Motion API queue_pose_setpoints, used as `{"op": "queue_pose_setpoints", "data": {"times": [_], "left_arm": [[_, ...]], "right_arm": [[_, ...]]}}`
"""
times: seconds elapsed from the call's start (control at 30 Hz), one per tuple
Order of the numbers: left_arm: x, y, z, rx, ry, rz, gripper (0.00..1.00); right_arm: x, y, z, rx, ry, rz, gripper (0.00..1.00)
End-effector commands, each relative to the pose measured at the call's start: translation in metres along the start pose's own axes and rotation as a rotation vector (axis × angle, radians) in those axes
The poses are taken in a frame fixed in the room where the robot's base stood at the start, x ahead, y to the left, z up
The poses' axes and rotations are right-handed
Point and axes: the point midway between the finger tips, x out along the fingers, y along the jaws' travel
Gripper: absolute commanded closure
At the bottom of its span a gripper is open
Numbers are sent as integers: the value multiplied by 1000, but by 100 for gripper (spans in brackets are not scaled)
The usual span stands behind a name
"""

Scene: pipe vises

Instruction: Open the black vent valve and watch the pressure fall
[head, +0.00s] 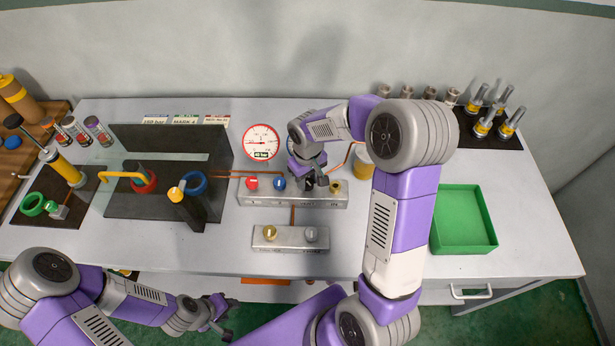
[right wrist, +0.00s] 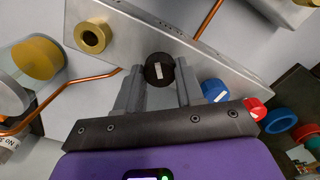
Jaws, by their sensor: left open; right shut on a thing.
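The black vent valve (right wrist: 159,71) is a round knob with a white mark on the front of a metal manifold block (head: 292,201). My right gripper (right wrist: 160,86) has its two fingers on either side of the knob and is shut on it. In the head view my right gripper (head: 311,180) reaches down at the block and mostly hides the knob. A round white pressure gauge (head: 261,141) stands behind the block, its small label seeming to read 40 bar; the needle is too small to read surely. My left gripper (head: 219,311) is open and empty before the table's front edge.
A lower block (head: 291,239) stands in front. A dark vise stand (head: 152,205) is left, a green tray (head: 463,247) right. Copper pipes run near the gripper.

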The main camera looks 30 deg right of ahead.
Motion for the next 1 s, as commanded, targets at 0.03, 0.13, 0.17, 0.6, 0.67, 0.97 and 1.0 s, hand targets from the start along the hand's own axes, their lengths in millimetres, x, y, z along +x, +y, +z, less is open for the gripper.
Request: {"op": "queue_pose_setpoints", "data": {"times": [0.03, 0.13, 0.17, 0.6, 0.67, 0.97, 1.0], "left_arm": [[-2, 1, 0, 0, 0, 0, 57], [-5, 2, 0, 0, 0, 0, 57], [-6, 2, 0, 0, 0, 0, 57], [-17, 6, 1, 0, 0, 0, 57], [-18, 7, 1, 0, 0, 0, 57], [-22, 8, 1, 0, 0, 0, 57], [-22, 8, 1, 0, 0, 0, 57]], "right_arm": [[-1, 0, 0, -44, 1, 0, 93], [-1, 0, 0, -138, 0, 0, 93], [-1, 0, 0, -167, 0, 0, 93], [-1, 0, 0, -543, 0, -1, 93], [-1, 0, 0, -582, 0, -1, 93], [0, 0, 0, -709, 0, 0, 93], [0, 0, 0, -718, 0, 0, 93]]}}
